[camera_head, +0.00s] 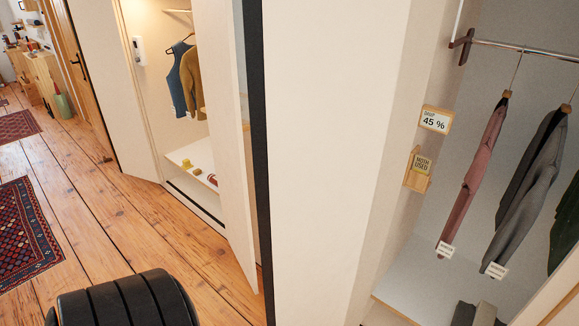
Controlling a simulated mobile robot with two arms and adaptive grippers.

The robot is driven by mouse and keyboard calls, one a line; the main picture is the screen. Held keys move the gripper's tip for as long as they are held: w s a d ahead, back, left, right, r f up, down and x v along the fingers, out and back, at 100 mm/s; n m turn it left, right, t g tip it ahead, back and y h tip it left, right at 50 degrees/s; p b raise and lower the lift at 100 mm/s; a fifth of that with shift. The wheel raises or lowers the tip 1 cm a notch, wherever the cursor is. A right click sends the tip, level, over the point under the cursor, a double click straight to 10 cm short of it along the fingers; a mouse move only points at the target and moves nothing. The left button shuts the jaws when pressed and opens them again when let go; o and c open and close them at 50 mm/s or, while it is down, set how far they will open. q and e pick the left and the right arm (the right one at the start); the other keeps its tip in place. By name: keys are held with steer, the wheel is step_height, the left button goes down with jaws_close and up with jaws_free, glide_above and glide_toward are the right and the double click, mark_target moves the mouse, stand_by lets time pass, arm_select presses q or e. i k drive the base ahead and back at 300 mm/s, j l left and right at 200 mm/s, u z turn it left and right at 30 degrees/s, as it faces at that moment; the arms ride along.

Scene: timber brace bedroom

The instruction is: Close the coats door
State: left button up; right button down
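A wide cream panel (325,150) stands upright in the middle, close to me, with a black strip (256,120) along its left edge. It looks like an open door beside the right compartment, but its hinge is not clear. In that compartment a pink garment (476,175) and a grey coat (525,190) hang from a metal rail (530,47). A dark green garment is cut off at the right edge. I see no label naming the coats door. Neither of my grippers is in view.
Another open wardrobe compartment (185,150) at left holds blue and mustard garments; a pale door panel (232,130) stands ajar at its right. Signs hang on the right compartment's wall. Wooden floor (120,225) at left is mostly clear, with patterned rugs (25,235).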

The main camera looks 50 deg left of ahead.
mark_target(337, 89)
steer(key=k+j+z, duration=0.1)
steer(key=j, duration=0.3)
steer(key=k+j+z, duration=0.15)
steer(key=j, duration=0.25)
steer(key=k+j+z, duration=0.1)
steer(key=j, duration=0.3)
steer(key=k+j+z, duration=0.1)
steer(key=j, duration=0.3)
steer(key=k, duration=0.1)
